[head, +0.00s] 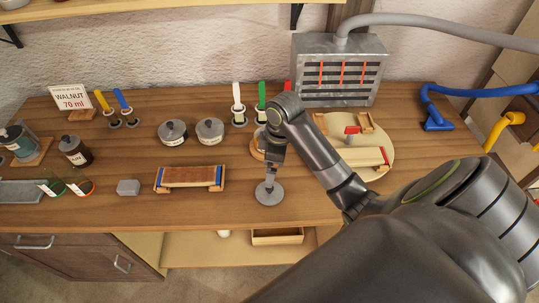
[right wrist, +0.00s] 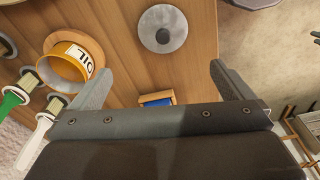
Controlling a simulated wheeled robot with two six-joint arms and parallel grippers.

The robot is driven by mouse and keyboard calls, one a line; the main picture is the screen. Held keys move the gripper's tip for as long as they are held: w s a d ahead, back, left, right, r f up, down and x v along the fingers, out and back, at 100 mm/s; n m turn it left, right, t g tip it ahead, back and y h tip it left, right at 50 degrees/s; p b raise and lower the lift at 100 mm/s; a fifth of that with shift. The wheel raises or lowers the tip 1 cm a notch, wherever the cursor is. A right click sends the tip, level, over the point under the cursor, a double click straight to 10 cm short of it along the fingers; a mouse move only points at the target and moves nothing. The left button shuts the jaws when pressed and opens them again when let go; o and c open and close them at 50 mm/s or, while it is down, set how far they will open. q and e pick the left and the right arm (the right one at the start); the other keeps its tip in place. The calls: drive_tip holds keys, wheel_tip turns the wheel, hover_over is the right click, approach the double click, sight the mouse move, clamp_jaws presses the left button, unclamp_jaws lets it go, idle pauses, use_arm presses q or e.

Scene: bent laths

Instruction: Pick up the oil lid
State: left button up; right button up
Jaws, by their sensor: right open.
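The oil lid (head: 269,196) is a round grey metal disc with a dark knob. It lies flat on the wooden bench near the front edge, and it also shows at the top of the right wrist view (right wrist: 176,40). My right gripper (right wrist: 161,69) is open and empty, its two fingers spread wide. The lid is beyond the fingertips, apart from them. In the head view the right gripper (head: 271,165) is just behind and above the lid. The open pot labelled OIL (right wrist: 87,62) stands to the left in the wrist view. My left gripper is not in view.
Two lidded grey pots (head: 210,131) stand left of the arm. A lath on a wooden form with blue ends (head: 190,177) lies left of the lid. Brushes (head: 238,105) stand behind. A round board (head: 375,150) with clamped pieces is to the right. Bench around the lid is clear.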

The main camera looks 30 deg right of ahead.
sight(270, 191)
drive_tip(key=f+b, duration=0.1)
drive_tip(key=f, duration=0.1)
drive_tip(key=f+b, duration=0.1)
drive_tip(key=shift+w+a+f, duration=0.1)
drive_tip(key=shift+a+f, duration=0.1)
drive_tip(key=shift+f, duration=0.2)
wheel_tip(270, 191, down, 3)
drive_tip(key=shift+w+a+f, duration=0.1)
drive_tip(key=shift+w+a, duration=0.05)
drive_tip(key=f, duration=0.1)
drive_tip(key=f+p, duration=0.1)
drive_tip(key=f, duration=0.3)
drive_tip(key=shift+s+a+p, duration=0.15)
drive_tip(key=shift+s+p, duration=0.15)
drive_tip(key=shift+p, duration=0.05)
drive_tip(key=shift+f, duration=0.35)
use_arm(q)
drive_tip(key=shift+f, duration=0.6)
use_arm(e)
drive_tip(key=shift+w, duration=0.1)
drive_tip(key=c, duration=0.9)
